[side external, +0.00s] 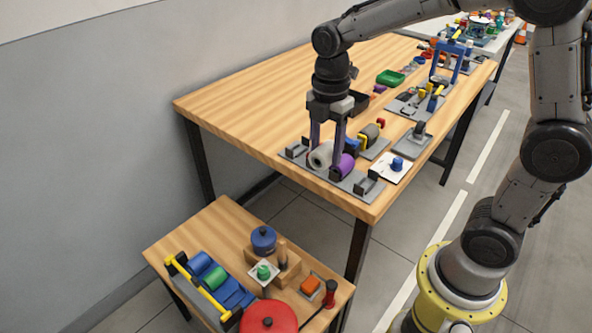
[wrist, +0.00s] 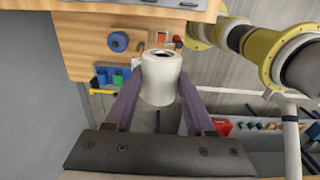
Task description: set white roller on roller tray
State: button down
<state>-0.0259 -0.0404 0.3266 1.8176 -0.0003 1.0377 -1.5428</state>
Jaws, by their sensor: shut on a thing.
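The white roller (side external: 321,155) is a pale, short cylinder with a dark hole in its end. My gripper (side external: 325,160) points down and is shut on it. In the wrist view the white roller (wrist: 160,82) sits between the two purplish fingers. The roller tray (side external: 358,188) is a flat grey plate with dark brackets at both ends, at the near edge of the big wooden table. The roller is over the tray, between the brackets; I cannot tell if it touches. A purple roller (side external: 347,163) shows beside it, partly behind a finger.
A white plate with a blue knob (side external: 397,164) lies to the right. The table's left part is clear. A lower table (side external: 180,236) stands in front.

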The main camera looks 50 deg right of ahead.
jog(key=s+d, duration=0.4)
jog(key=d, duration=0.8)
jog(key=shift+s+d+f, duration=0.1)
jog(key=shift+s+f, duration=0.1)
jog(key=shift+f, duration=2.85)
jog(key=shift+s+d+f, duration=0.1)
jog(key=shift+s+f, duration=0.05)
jog(key=shift+f, duration=2.9)
jog(key=shift+f, duration=0.1)
jog(key=shift+c, duration=0.9)
grip_release()
jog(key=shift+o, duration=0.3)
jog(key=shift+o, duration=0.6)
